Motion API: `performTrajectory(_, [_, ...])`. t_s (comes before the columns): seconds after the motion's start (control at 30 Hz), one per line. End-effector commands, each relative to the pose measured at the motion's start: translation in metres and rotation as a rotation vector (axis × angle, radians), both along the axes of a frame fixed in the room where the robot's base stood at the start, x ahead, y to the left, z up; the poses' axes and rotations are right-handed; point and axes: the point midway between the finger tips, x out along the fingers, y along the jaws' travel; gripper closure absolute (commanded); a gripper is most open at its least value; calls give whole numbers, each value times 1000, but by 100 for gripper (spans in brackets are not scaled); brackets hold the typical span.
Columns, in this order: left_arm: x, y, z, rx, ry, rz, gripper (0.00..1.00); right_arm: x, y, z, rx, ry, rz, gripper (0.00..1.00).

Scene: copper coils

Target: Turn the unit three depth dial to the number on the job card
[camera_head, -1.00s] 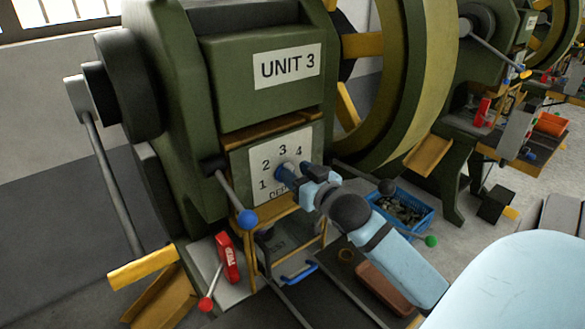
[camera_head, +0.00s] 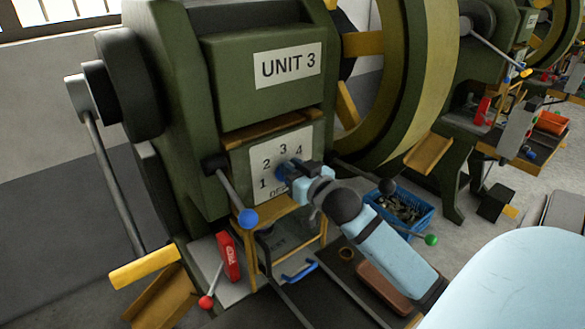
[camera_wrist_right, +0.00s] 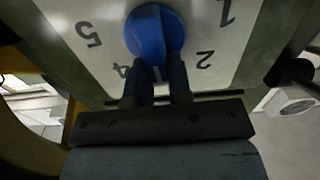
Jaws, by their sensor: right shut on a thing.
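The depth dial is a blue knob (camera_head: 281,171) on a white numbered plate (camera_head: 258,152) under the UNIT 3 label (camera_head: 287,66). In the right wrist view the blue knob (camera_wrist_right: 155,30) fills the top middle, with the plate upside down and 1, 2, 4 and 5 showing. The 3 is mostly hidden by the fingers and knob. My right gripper (camera_head: 292,171) is shut on the knob; its two dark fingers (camera_wrist_right: 158,78) lie either side of the knob's lower part in the wrist view. Which number the knob points at is unclear. I cannot make out a job card. My left gripper is out of view.
A lever with a blue ball (camera_head: 247,218) sticks out left of the plate. A red-knobbed lever (camera_head: 206,302) and a red block (camera_head: 228,257) are below. A blue bin of parts (camera_head: 402,207) stands to the right, near a green-tipped lever (camera_head: 431,240). A large flywheel (camera_head: 440,70) rises behind.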

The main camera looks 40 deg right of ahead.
Motion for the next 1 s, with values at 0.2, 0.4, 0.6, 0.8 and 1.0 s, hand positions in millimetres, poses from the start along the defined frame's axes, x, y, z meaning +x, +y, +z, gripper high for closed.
performTrajectory(0.2, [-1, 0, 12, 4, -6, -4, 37, 0, 3, 2, -89, 12, 1, 100])
performTrajectory(0.4, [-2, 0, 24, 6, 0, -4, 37, 1, 6, 3, -243, 29, 1, 100])
performTrajectory(0.6, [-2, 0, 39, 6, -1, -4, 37, 1, 11, 0, -424, 49, 1, 100])
performTrajectory(0.8, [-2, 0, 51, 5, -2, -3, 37, 2, 15, -3, -590, 67, 2, 100])
performTrajectory(1.0, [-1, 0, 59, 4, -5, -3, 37, 2, 17, -6, -720, 83, 1, 100])
